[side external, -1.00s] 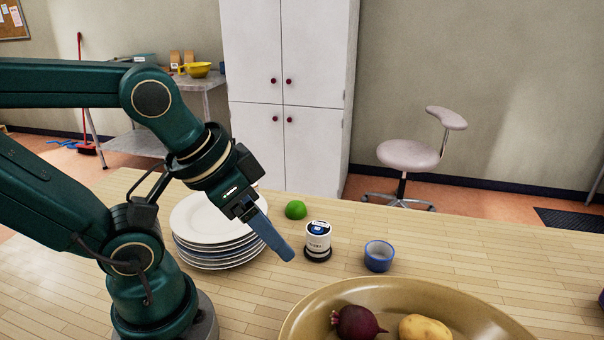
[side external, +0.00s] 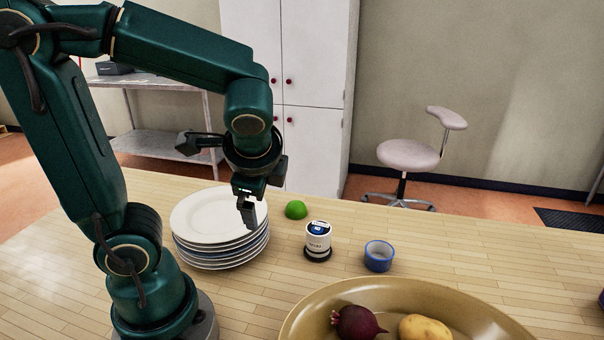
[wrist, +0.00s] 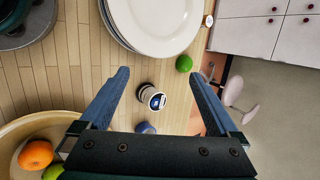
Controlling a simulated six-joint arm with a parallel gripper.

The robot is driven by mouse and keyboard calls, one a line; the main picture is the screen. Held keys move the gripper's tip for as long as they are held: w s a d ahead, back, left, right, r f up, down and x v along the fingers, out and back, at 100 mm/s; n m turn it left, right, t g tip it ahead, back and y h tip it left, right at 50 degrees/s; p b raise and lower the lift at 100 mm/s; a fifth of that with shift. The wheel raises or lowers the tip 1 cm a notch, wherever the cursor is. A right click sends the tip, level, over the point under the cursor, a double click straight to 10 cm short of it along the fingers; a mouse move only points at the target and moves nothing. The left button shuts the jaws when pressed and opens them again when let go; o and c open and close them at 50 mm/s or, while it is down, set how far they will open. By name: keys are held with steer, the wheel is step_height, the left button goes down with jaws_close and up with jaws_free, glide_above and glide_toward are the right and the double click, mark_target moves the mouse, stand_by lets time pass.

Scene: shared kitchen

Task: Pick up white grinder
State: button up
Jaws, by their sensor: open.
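The white grinder (side external: 318,238) stands upright on the wooden counter, with a black base and a blue-and-white top. In the wrist view the grinder (wrist: 152,96) shows between the two blue fingers, closer to the left one. My gripper (side external: 249,216) is open and empty. In the side view it points down in front of the plate stack, left of the grinder and above the counter. In the wrist view my gripper (wrist: 160,95) has its fingers spread wide on both sides of the grinder, not touching it.
A stack of white plates (side external: 200,218) stands left of the grinder. A large tan bowl (side external: 470,308) with a beet (side external: 355,323) and a potato (side external: 424,328) is in front.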

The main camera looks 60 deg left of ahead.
mark_target(320, 235)
steer(key=w+f+m+y, duration=0.2)
steer(key=w+m, duration=0.1)
steer(key=m, duration=0.1)
steer(key=w+f+m+t+y, duration=0.1)
steer(key=w+f+m, duration=0.1)
steer(key=w+m, duration=0.2)
steer(key=w+f+m+t+y, duration=0.1)
steer(key=w+f+m+y, duration=0.1)
steer(key=w+m, duration=0.1)
steer(key=shift+w+f+m+y, duration=0.2)
steer(key=shift+w+m+y, duration=0.1)
steer(key=shift+w+m, duration=0.15)
steer(key=f+m, duration=0.1)
steer(key=d+f, duration=0.1)
steer(key=f+m+t, duration=0.1)
steer(key=f, duration=0.1)
steer(key=shift+d+m, duration=0.35)
steer(key=shift+d, duration=0.05)
steer(key=shift+s+d+f, duration=0.1)
steer(key=shift+f, duration=0.3)
steer(key=shift+x, duration=2.45)
jaws_close()
